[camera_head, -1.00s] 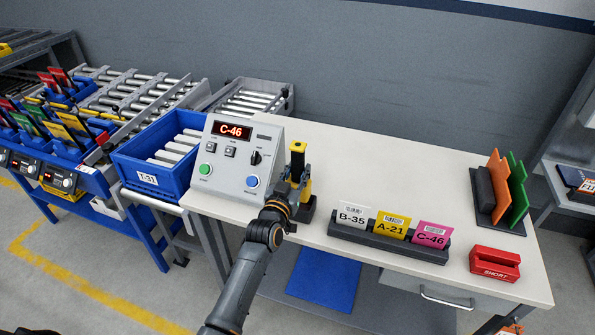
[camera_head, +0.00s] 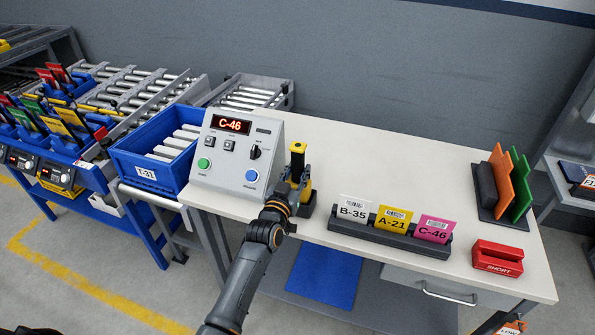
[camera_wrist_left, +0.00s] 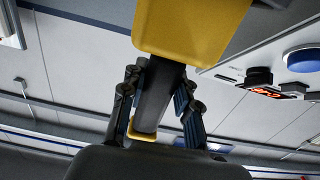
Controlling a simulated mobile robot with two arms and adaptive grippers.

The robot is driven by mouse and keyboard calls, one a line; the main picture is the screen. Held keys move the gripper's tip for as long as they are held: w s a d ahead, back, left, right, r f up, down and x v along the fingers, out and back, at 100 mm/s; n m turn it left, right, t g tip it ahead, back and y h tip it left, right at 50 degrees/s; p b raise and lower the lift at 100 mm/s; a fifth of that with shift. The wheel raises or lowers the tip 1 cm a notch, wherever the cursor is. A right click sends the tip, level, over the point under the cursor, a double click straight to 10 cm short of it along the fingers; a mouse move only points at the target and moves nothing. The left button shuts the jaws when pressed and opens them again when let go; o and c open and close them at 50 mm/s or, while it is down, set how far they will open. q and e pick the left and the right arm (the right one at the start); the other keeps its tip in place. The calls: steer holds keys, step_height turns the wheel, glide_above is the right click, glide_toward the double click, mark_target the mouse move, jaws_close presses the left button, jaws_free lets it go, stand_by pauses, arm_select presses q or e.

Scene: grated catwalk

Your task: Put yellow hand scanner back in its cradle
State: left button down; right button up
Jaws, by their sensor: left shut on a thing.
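The yellow hand scanner (camera_head: 297,150) stands upright near the front edge of the table, beside the control box. My left gripper (camera_head: 293,190) is shut on its dark handle. In the left wrist view the scanner's yellow body (camera_wrist_left: 190,25) is close above, and the black handle (camera_wrist_left: 160,95) runs between the two fingers of my left gripper (camera_wrist_left: 160,105). A dark block (camera_head: 308,208), perhaps the cradle, shows just right of the gripper. It is mostly hidden, and I cannot tell whether the scanner touches it. My right gripper is not in view.
The control box (camera_head: 235,150) reading C-46 stands close on the left. A card rack (camera_head: 400,241) and a red SHORT block (camera_head: 497,262) lie to the right. Orange and green panels stand in a holder (camera_head: 487,192). The table's middle (camera_head: 390,160) is clear.

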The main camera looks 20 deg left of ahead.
mark_target(296, 162)
arm_select(q)
steer(key=shift+f+b, duration=1.2)
steer(key=shift+f, duration=0.55)
steer(key=c, duration=0.5)
jaws_free()
steer(key=shift+r, duration=0.1)
step_height(296, 162, up, 8)
steer(key=p, duration=0.7)
steer(key=shift+p, duration=0.35)
steer(key=shift+s, duration=0.1)
